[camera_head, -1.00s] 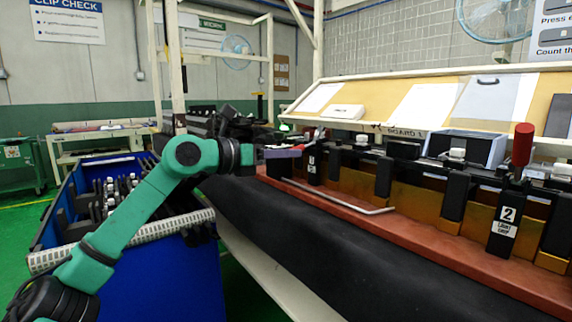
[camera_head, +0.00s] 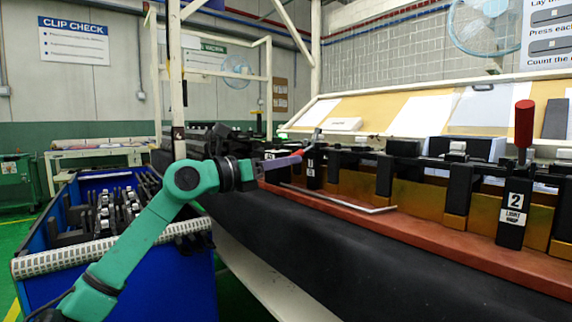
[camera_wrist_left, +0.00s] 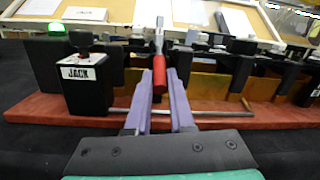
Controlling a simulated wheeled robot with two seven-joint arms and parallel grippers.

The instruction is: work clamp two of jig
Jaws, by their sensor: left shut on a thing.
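Clamp two (camera_head: 515,210) is a black block labelled "2 LIGHT GRIP" at the right of the jig in the head view. Its red handle (camera_head: 524,123) stands upright, with no gripper near it. My left gripper (camera_head: 294,158) is at the clamp labelled 1 (camera_head: 311,166), far to the left of clamp two. Its purple fingers (camera_wrist_left: 161,92) are shut on a red handle (camera_wrist_left: 159,74) on a metal lever in the left wrist view. In the head view the fingers partly hide this handle. My right gripper is not in view.
The jig's red-brown base (camera_head: 420,231) carries a row of black posts and gold plates. A thin metal rod (camera_head: 340,199) lies along its front. A black block labelled JACK (camera_wrist_left: 88,82) stands left of the fingers. A blue bin (camera_head: 150,270) of black parts is at left.

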